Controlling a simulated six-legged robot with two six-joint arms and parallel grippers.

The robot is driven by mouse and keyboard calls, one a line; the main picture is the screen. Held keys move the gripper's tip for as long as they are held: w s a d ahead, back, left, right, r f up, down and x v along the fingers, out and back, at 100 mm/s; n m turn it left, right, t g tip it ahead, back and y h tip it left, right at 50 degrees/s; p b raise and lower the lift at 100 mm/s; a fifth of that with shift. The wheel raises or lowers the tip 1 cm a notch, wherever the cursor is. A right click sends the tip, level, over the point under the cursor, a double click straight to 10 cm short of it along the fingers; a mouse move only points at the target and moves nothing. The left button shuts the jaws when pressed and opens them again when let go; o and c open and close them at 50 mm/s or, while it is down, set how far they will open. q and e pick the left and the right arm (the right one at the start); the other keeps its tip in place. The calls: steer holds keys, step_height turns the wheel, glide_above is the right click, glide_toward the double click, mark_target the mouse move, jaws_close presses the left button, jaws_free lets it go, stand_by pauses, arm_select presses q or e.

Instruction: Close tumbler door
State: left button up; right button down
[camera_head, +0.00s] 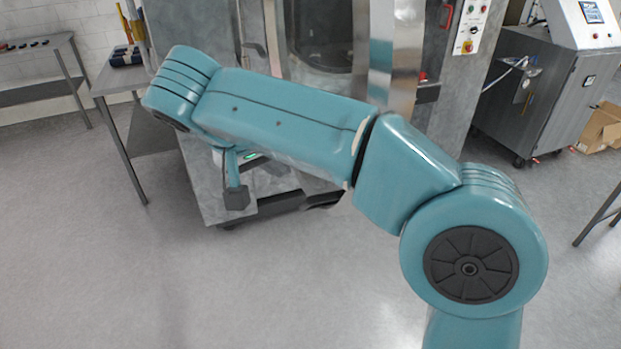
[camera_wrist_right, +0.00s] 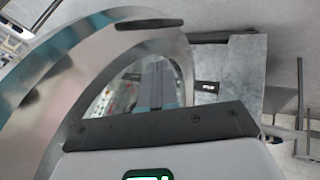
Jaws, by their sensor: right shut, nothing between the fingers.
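The tumbler door appears to be the curved polished-steel piece (camera_wrist_right: 52,68) filling the left of the right wrist view, with a dark handle-like bar (camera_wrist_right: 150,23) near its top edge. In the head view, shiny steel (camera_head: 395,55) and a rounded glass area (camera_head: 318,30) show on the washer behind my right arm. How far the door stands open cannot be told. My right gripper (camera_head: 237,196) hangs below my forearm, partly hidden, in front of the washer's lower part. It is shut and empty; its dark edge crosses the wrist view. Contact with the door cannot be told. My left gripper is not in view.
The washer's grey side panel (camera_head: 205,185) stands at the lower left of the machine. A table (camera_head: 118,78) is to its left. A control cabinet (camera_head: 545,85) and cardboard box (camera_head: 600,130) are at the right. The near floor is clear around my arm.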

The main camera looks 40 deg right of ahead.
glide_toward(331, 188)
step_height(331, 188, down, 3)
steer(key=w+a, duration=0.1)
steer(key=w, duration=0.1)
steer(key=d, duration=0.1)
steer(key=d+p, duration=0.1)
steer(key=shift+s+d+f, duration=0.15)
steer(key=shift+s+d, duration=0.15)
steer(key=shift+d, duration=0.1)
steer(key=shift+s+d, duration=0.25)
steer(key=shift+d, duration=0.2)
steer(key=shift+w, duration=0.15)
steer(key=shift+f, duration=0.1)
steer(key=shift+d, duration=0.1)
